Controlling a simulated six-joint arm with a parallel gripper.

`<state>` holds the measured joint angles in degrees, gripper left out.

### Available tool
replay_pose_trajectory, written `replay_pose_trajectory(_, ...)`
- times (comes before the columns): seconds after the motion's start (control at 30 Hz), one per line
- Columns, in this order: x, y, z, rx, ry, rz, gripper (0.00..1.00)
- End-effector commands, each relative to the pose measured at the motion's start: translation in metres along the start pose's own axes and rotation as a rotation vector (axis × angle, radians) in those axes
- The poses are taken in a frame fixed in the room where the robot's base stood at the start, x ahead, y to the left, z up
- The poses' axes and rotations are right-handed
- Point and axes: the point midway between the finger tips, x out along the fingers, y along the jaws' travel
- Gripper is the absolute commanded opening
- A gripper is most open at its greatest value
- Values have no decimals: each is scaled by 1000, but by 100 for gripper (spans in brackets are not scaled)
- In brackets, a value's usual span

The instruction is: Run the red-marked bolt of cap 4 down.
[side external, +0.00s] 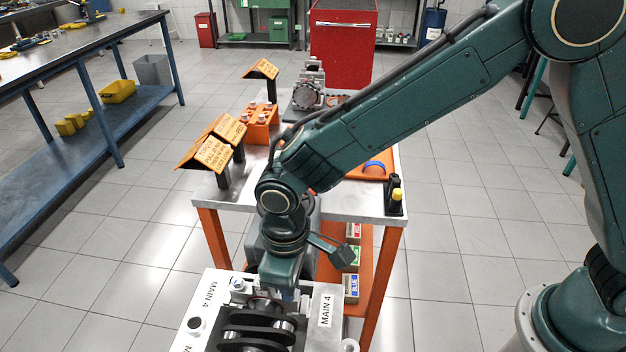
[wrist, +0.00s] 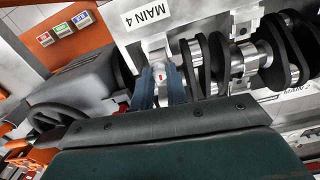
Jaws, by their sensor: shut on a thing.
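The engine block (side external: 216,286) stands at the bottom of the side view, with MAIN 4 labels on both sides of the dark crankshaft (side external: 255,328). The crankshaft also shows in the wrist view (wrist: 197,68). My gripper (wrist: 160,78) points down at the MAIN 4 end, its two blue fingers shut on the red-marked bolt (wrist: 161,74). A small red mark shows between the fingers. The fingers hide most of the bolt and cap 4, so I cannot tell how deep the bolt sits. In the side view my gripper (side external: 288,295) covers this spot.
A cart (side external: 345,205) stands behind the block, with orange signs (side external: 215,152), an orange bolt rack (side external: 259,125) and a yellow-topped black bottle (side external: 395,197). Colour-labelled boxes (side external: 351,257) sit on its lower shelf. A grey housing (wrist: 85,80) lies close to my fingers.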

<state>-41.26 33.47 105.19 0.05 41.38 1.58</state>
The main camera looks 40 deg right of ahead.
Motion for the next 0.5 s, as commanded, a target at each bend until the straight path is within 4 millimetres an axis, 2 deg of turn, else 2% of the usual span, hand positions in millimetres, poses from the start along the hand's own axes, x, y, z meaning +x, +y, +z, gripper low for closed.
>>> replay_pose_trajectory(0.5,-3,0,-1,489,5,-1,0)
